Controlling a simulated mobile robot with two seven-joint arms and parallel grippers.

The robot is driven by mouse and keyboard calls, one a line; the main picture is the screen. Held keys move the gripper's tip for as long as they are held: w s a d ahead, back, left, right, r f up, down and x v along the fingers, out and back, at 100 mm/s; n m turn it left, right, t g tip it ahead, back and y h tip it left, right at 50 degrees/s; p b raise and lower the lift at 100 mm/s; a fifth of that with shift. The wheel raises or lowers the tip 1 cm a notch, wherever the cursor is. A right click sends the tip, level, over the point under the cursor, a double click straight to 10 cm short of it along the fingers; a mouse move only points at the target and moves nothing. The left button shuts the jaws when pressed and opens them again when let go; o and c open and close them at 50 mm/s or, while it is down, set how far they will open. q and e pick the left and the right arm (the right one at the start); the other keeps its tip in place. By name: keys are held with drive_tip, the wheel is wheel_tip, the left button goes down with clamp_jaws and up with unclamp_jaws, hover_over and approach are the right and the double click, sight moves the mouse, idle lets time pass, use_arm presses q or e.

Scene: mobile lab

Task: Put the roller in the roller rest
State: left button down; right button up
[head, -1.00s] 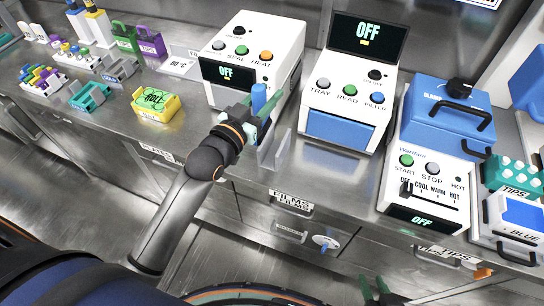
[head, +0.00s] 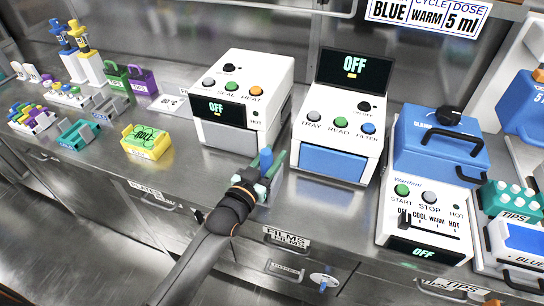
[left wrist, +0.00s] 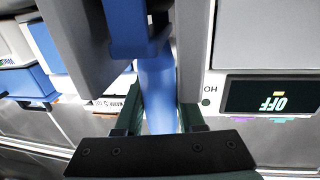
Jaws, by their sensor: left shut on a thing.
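My left gripper (head: 267,172) is shut on the blue roller (head: 265,160), in front of the gap between the white sealing device and the white reader. In the left wrist view the roller's blue shaft (left wrist: 158,88) stands between the green fingertips (left wrist: 161,118), with a wider blue part at the top. Grey plates (left wrist: 196,50) flank the shaft there; they look like the roller rest's uprights. In the head view the gripper covers most of the rest's place, so I cannot tell whether the roller touches it. My right gripper is out of view.
The sealing device (head: 242,90) stands behind left of the gripper, the reader (head: 338,120) to its right. A blue-lidded warmer (head: 438,150) is farther right. The bench front edge is close below the gripper.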

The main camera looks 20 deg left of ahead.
use_arm(q)
drive_tip(key=shift+r, duration=0.1)
drive_tip(key=shift+s+f+b, duration=0.1)
drive_tip(key=shift+f+b, duration=0.2)
drive_tip(key=shift+f, duration=0.5)
drive_tip(key=c, duration=0.9)
unclamp_jaws()
drive_tip(key=shift+f, duration=0.1)
drive_tip(key=o, duration=0.4)
drive_tip(key=shift+r, duration=0.4)
drive_tip(key=s+a+r, duration=0.1)
drive_tip(key=s+a, duration=0.1)
drive_tip(key=s, duration=0.9)
drive_tip(key=s+f+g, duration=0.2)
drive_tip(key=s+f, duration=0.3)
drive_tip(key=f, duration=0.2)
drive_tip(key=s+f+g, duration=0.3)
drive_tip(key=s+f, duration=0.1)
drive_tip(key=f, duration=0.2)
drive_tip(key=s+d+f+g+y, duration=0.1)
drive_tip(key=s+f+g, duration=0.2)
drive_tip(key=s+f, duration=0.2)
drive_tip(key=shift+s+f+p, duration=0.15)
drive_tip(key=shift+s+f, duration=0.05)
drive_tip(key=shift+f, duration=0.5)
drive_tip(key=shift+s+f+p, duration=0.15)
drive_tip(key=shift+f, duration=0.5)
